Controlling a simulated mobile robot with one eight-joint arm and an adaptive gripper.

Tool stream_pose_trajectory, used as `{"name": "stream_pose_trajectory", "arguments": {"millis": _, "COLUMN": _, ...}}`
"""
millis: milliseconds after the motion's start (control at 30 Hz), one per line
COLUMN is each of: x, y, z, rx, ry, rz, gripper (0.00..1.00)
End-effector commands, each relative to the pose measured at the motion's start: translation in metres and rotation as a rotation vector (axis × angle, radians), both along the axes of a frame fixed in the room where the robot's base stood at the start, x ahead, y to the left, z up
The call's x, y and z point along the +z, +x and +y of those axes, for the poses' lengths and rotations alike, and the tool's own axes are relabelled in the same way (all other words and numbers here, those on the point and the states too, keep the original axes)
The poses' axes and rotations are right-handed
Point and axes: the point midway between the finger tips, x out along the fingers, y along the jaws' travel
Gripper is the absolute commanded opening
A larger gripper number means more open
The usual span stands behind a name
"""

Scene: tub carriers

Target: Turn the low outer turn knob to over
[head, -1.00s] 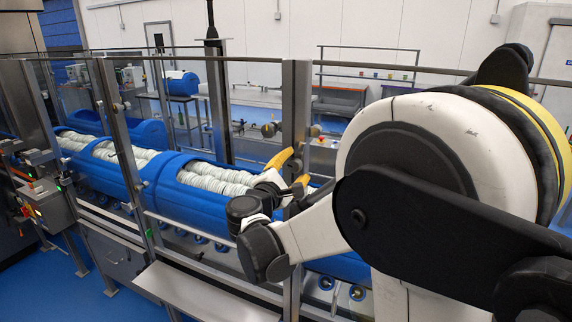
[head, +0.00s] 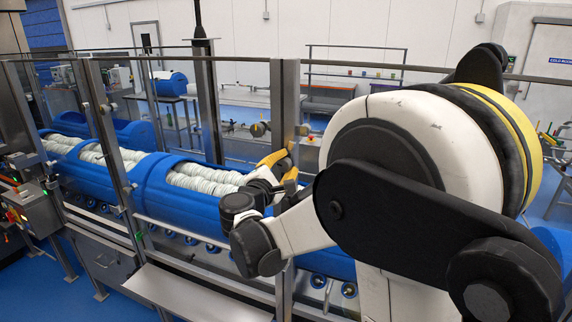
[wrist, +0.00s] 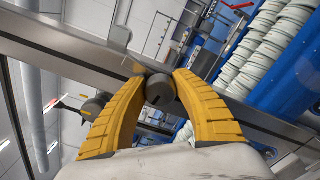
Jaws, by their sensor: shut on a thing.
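A short dark grey cylindrical turn knob (wrist: 159,93) sits on a metal post (wrist: 65,42) in the wrist view. A slot or line shows on its face. My gripper (wrist: 160,76) has its two yellow fingers closed around the knob, one on each side, near their tips. In the head view my gripper (head: 285,166) is at the tall metal post of the fence, and the held knob is hidden there by the fingers and wrist. I cannot read any position mark on the knob.
Another dark knob-like part (wrist: 97,104) shows left of my gripper in the wrist view. Blue tubs (head: 150,190) with pale coiled strands lie behind the glass fence. A flat metal shelf (head: 190,292) juts out in front of it.

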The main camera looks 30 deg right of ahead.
Motion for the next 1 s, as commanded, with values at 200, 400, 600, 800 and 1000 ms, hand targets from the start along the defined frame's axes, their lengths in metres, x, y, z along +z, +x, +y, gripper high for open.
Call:
{"name": "stream_pose_trajectory", "arguments": {"millis": 200, "x": -0.0008, "y": 0.0002, "z": -0.0002, "rx": 0.001, "ry": 0.052, "rz": -0.068, "gripper": 0.03}}
{"name": "stream_pose_trajectory", "arguments": {"millis": 400, "x": -0.0019, "y": 0.0001, "z": -0.0003, "rx": 0.001, "ry": 0.148, "rz": -0.191, "gripper": 0.03}}
{"name": "stream_pose_trajectory", "arguments": {"millis": 600, "x": -0.0022, "y": 0.0, "z": -0.0004, "rx": 0.001, "ry": 0.264, "rz": -0.34, "gripper": 0.03}}
{"name": "stream_pose_trajectory", "arguments": {"millis": 800, "x": -0.0028, "y": -0.0001, "z": -0.0004, "rx": 0.001, "ry": 0.381, "rz": -0.489, "gripper": 0.03}}
{"name": "stream_pose_trajectory", "arguments": {"millis": 1000, "x": -0.0031, "y": 0.0002, "z": -0.0003, "rx": 0.001, "ry": 0.498, "rz": -0.639, "gripper": 0.03}}
